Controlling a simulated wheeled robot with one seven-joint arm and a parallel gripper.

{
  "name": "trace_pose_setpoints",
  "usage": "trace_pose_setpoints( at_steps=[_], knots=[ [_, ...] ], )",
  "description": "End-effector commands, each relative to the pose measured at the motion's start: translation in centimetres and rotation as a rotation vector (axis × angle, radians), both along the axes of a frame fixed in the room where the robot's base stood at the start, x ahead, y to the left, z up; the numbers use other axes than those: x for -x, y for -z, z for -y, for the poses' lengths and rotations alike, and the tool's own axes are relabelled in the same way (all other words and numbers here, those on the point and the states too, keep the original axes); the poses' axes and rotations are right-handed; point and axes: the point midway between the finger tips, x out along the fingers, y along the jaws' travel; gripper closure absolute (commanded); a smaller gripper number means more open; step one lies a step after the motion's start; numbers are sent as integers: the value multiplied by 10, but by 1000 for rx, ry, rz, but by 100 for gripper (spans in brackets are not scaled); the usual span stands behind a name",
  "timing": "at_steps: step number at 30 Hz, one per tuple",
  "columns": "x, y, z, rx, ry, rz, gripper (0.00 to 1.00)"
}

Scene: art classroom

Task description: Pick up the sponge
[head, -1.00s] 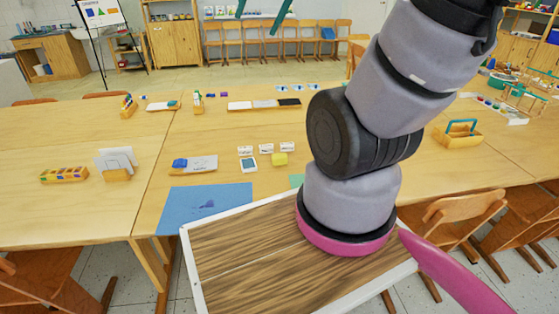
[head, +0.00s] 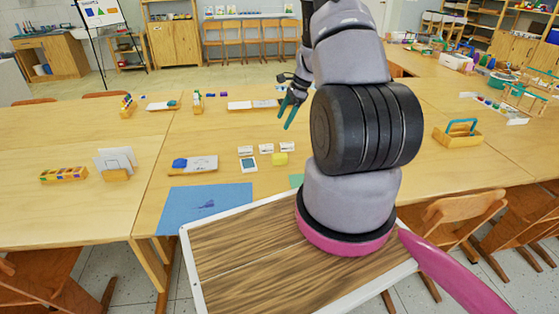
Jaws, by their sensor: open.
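A small yellow block (head: 280,159), which looks like the sponge, lies on the wooden table (head: 215,125) near its front, just right of a small blue-and-white card. My gripper (head: 285,118) has teal fingers and hangs in the air over the table, apart from the yellow block and above it in the picture. The fingers are spread and nothing is between them. My arm hides part of the table to the right of the block.
Several small white cards (head: 266,149) stand right behind the yellow block. A white tray (head: 205,163) with a blue item lies to its left, and a blue sheet (head: 205,207) in front.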

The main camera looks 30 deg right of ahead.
Motion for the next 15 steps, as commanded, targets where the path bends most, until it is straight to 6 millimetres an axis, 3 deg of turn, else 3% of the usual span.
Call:
trace_pose_setpoints(
  at_steps=[1, 3, 8, 15],
  knots=[
    [3, 23, 7, -7, 34, -31, 15],
    [6, 46, 15, -13, 73, -58, 15],
    [11, 72, 23, -19, 119, -89, 15],
    [8, 106, 11, -20, 124, -94, 15]
  ],
)
